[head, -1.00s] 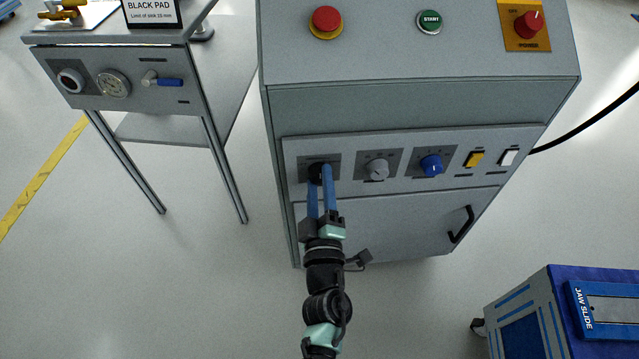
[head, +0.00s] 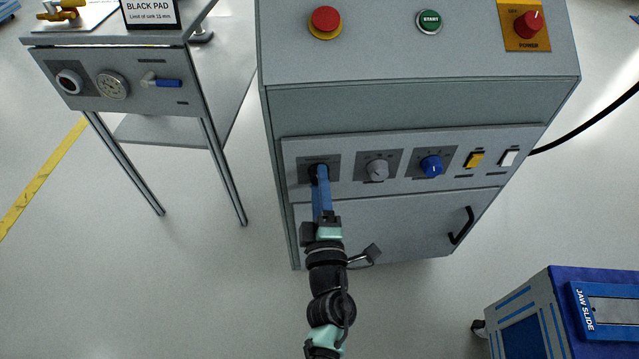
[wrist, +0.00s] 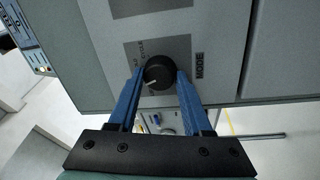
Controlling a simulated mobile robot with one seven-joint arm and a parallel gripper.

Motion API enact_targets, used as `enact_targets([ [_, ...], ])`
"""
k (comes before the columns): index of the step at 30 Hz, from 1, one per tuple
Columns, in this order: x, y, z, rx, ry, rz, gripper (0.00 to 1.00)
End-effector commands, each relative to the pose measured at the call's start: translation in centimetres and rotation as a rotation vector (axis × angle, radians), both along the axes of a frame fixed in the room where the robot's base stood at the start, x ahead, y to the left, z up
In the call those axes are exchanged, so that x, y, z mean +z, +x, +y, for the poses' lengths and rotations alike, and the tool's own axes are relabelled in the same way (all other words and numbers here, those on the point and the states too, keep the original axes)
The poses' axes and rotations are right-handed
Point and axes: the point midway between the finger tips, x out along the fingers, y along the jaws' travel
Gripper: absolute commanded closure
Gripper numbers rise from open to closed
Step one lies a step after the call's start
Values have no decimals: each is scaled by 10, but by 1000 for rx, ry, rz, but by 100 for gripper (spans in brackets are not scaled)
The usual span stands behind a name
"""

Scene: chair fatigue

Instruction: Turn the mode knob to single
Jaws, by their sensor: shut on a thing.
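The mode knob is a round black knob with a pale pointer line (wrist: 160,74), on a dark plate beside the label MODE in the wrist view. In the head view the knob (head: 314,170) is the leftmost on the grey cabinet's front panel and is partly hidden by my fingers. My gripper (wrist: 161,78) has its two blue fingers shut on the knob, one on each side. It also shows in the head view (head: 320,176). The pointer line slants toward the lower left in the wrist view.
Right of the mode knob are a grey knob (head: 377,170), a blue knob (head: 432,165), a yellow switch (head: 474,159) and a white switch (head: 508,157). A red stop button (head: 326,19) is on top. A steel bench (head: 130,85) stands left. The floor in front is clear.

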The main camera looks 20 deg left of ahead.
Motion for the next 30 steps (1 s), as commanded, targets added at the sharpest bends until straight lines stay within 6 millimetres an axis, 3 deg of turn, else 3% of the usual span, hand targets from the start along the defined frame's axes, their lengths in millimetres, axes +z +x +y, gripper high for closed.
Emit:
enact_targets([
  [3,0,0,0,-1,0,2,100],
  [4,0,0,0,-1,0,2,49],
  [9,0,0,0,-1,1,2,20],
  [20,-1,-4,-2,-1,1,2,20],
  [25,-2,-24,-13,-2,0,4,20],
  [30,-5,-56,-30,-3,1,6,20],
])
